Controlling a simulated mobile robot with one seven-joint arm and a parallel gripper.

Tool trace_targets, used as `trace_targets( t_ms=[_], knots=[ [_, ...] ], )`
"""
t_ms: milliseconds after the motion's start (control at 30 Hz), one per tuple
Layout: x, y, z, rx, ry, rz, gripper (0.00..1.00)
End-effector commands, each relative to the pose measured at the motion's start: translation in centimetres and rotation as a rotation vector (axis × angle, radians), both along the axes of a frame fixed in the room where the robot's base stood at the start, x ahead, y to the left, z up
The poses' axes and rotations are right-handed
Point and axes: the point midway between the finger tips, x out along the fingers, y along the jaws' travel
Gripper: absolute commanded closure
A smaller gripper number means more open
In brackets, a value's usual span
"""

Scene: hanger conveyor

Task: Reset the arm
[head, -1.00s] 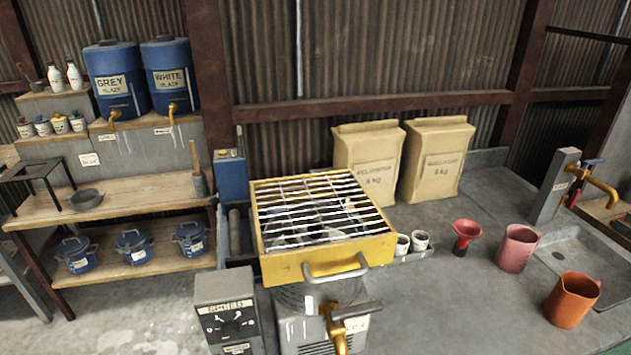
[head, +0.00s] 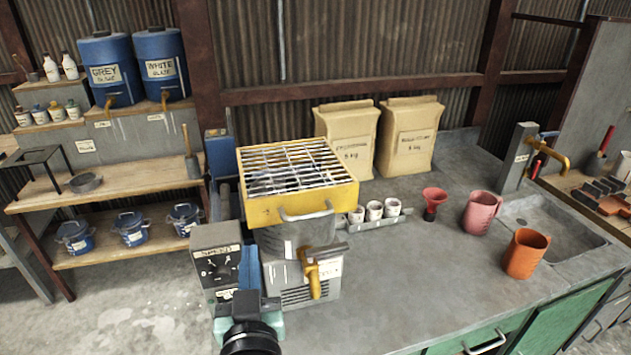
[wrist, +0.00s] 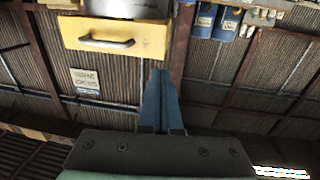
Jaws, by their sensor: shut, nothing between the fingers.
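My gripper (wrist: 160,76) shows in the wrist view with its two blue fingers together and nothing between them. In the head view my gripper (head: 249,262) is at the lower middle, its blue fingers pointing up the picture in front of the grey machine. It appears between the speed control box (head: 215,264) and the machine's brass tap (head: 313,277). Whether it touches either cannot be told.
A yellow box with a wire grate (head: 300,208) tops the machine. Cups (head: 375,210), a red funnel (head: 434,203), a pink jug (head: 480,212) and an orange jug (head: 526,254) stand on the grey counter. Shelves with blue pots (head: 130,229) are at left. The counter's front is clear.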

Motion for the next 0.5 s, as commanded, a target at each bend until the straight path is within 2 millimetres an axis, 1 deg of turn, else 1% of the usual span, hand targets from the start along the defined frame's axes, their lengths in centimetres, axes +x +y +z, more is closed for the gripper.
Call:
trace_targets(
  t_ms=[33, 67, 100, 167, 200, 267, 300, 367, 400, 500],
  knots=[
    [0.4, -0.9, 4.5, 0.014, -0.079, -0.017, 1.0],
    [0.5, -1.5, 6.8, 0.019, -0.117, -0.025, 1.0],
    [0.4, -2.1, 9.8, 0.028, -0.169, -0.037, 1.0],
    [-0.2, -3.2, 14.3, 0.039, -0.249, -0.054, 1.0],
    [-0.7, -3.9, 17.2, 0.044, -0.303, -0.065, 1.0],
    [-2.0, -5.0, 21.6, 0.052, -0.386, -0.082, 1.0],
    [-3.0, -5.7, 24.3, 0.057, -0.441, -0.093, 1.0],
    [-4.9, -6.7, 28.2, 0.063, -0.521, -0.107, 1.0],
    [-6.2, -7.3, 30.5, 0.067, -0.572, -0.115, 1.0],
    [-9.3, -8.5, 34.9, 0.071, -0.678, -0.134, 1.0]
  ],
)
